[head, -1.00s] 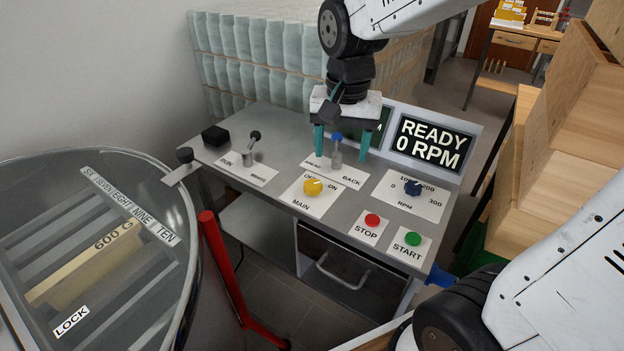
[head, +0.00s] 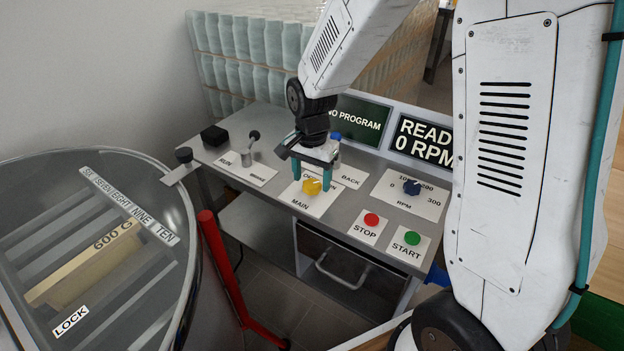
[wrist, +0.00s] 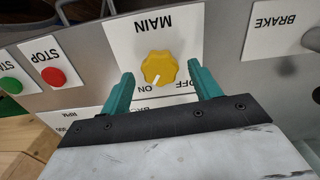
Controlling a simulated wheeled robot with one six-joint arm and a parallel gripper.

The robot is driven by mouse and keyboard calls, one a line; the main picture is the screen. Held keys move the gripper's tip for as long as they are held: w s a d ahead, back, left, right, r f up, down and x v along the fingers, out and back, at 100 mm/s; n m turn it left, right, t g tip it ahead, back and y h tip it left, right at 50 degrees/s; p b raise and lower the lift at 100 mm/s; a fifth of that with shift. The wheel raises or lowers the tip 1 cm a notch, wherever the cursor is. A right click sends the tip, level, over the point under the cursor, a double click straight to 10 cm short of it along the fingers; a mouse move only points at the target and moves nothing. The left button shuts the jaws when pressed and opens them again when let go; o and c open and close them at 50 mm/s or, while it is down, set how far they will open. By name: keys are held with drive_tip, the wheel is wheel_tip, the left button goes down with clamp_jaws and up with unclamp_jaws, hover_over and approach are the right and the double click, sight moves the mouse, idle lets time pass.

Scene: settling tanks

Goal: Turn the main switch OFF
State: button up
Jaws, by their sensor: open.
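The main switch is a yellow lobed knob (head: 312,187) on a white plate marked MAIN, OFF and ON. In the wrist view the knob (wrist: 159,66) shows upside down, with its white pointer mark towards the ON label. My gripper (head: 311,174) is open and points down just above and behind the knob in the head view. In the wrist view my gripper's teal fingers (wrist: 160,80) stand on either side of the knob, with a gap on each side. I see no contact. Most of the OFF and ON lettering is hidden in the head view.
A blue-topped lever (head: 335,137) stands just behind my gripper. A run/brake lever (head: 252,140) is to the left. The blue RPM knob (head: 411,187), red STOP button (head: 371,219) and green START button (head: 412,238) are to the right. The display (head: 420,138) reads READY 0 RPM.

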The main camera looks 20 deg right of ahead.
drive_tip(key=shift+f, duration=0.65)
drive_tip(key=c, duration=1)
drive_tip(key=shift+n, duration=0.4)
drive_tip(key=n, duration=1.3)
drive_tip(key=shift+r, duration=0.1)
